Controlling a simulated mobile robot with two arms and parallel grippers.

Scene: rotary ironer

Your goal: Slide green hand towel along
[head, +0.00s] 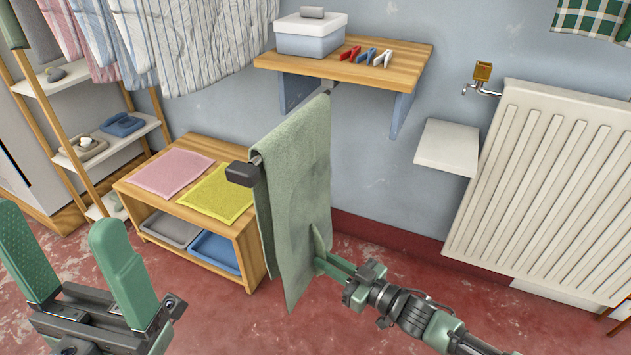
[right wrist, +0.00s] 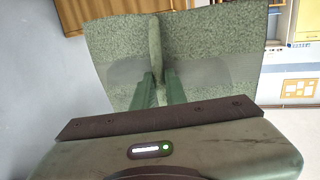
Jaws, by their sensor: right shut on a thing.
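A green hand towel (head: 300,165) hangs over a dark rail that sticks out from under the wall shelf. The rail's dark end block (head: 241,174) shows at the towel's near end. My right gripper (head: 320,255) is shut on the lower right part of the towel. In the right wrist view the towel (right wrist: 205,45) spreads across the top, pinched into a fold between the fingers (right wrist: 160,85). My left gripper (head: 75,265) is at the lower left, its fingers apart with nothing between them.
A wooden shelf (head: 410,62) above the rail holds a lidded box (head: 308,42) and several clothes pegs (head: 366,56). A low wooden unit (head: 245,245) with a pink cloth (head: 172,172) and a yellow cloth (head: 218,194) stands left of the towel. A white radiator (head: 550,190) is at right.

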